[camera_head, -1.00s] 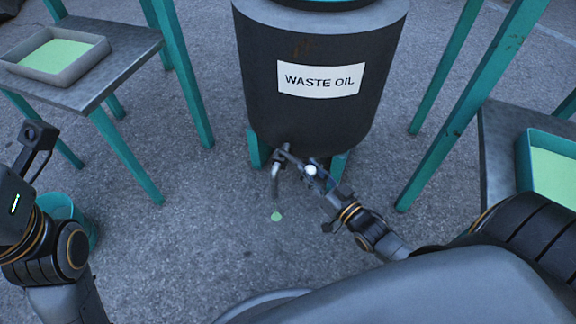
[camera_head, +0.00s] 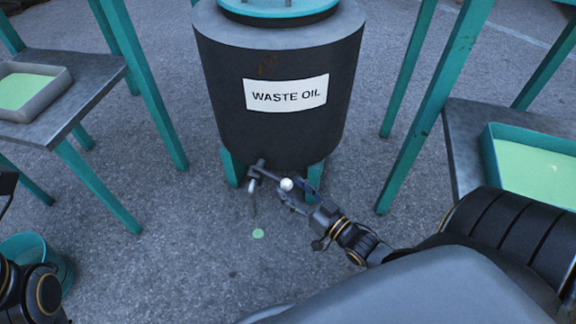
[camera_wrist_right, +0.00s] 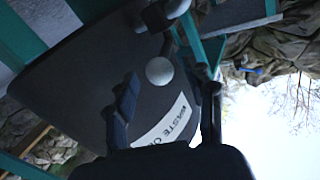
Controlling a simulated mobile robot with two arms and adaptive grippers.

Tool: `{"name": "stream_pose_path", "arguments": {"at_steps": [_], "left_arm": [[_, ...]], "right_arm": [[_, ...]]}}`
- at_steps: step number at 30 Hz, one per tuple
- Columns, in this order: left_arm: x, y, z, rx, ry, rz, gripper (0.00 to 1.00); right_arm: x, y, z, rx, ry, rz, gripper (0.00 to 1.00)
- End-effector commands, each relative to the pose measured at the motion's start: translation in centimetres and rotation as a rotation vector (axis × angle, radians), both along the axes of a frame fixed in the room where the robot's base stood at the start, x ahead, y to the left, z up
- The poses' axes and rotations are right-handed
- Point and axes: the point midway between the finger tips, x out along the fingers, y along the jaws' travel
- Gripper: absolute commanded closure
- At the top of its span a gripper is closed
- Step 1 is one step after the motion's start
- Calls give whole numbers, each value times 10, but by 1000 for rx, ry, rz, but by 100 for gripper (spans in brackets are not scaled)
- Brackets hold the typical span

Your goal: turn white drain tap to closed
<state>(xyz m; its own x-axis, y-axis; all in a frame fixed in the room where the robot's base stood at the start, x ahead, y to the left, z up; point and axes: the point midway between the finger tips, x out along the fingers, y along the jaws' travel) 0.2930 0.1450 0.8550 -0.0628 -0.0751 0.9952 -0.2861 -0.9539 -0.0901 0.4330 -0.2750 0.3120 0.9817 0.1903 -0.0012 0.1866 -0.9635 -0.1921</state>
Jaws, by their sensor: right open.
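The white drain tap shows as a white ball knob (camera_head: 286,184) on a dark metal valve (camera_head: 261,172) low on the front of the waste oil drum (camera_head: 270,130). The spout hangs down at the valve's left. My right gripper (camera_head: 300,192) is open at the knob, coming from the lower right. In the right wrist view, the knob (camera_wrist_right: 159,71) appears between the two spread fingers (camera_wrist_right: 168,85), nearer the left one. I cannot tell whether either finger touches it. Part of my left arm shows at the left edge; its gripper fingers are not visible.
A green spot (camera_head: 258,233) lies on the ground below the spout. A teal bucket (camera_head: 38,258) stands at lower left. Side tables hold a grey tray (camera_head: 30,90) at left and a teal tray (camera_head: 535,165) at right. Teal legs flank the drum.

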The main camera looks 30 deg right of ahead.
Motion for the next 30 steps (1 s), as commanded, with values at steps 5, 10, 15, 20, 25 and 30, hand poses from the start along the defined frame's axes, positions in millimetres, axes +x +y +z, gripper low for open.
{"name": "stream_pose_path", "arguments": {"at_steps": [5, 10, 15, 20, 25, 30], "left_arm": [[0, 0, 0, 0, 0, 0, 60], [0, 0, 0, 0, 0, 0, 60], [0, 0, 0, 0, 0, 0, 60], [0, 0, 0, 0, 0, 0, 60], [0, 0, 0, 0, 0, 0, 60], [0, 0, 2, -1, 3, -1, 60]], "right_arm": [[-41, -8, -2, 0, 6, 0, 46], [-72, -14, -1, -1, 5, 0, 46], [-90, -18, -1, -1, 3, 0, 46], [-94, -19, 0, 0, 0, -1, 46], [-94, -19, 0, 0, 0, -1, 46], [-92, -16, 1, -66, -18, 8, 77]]}}
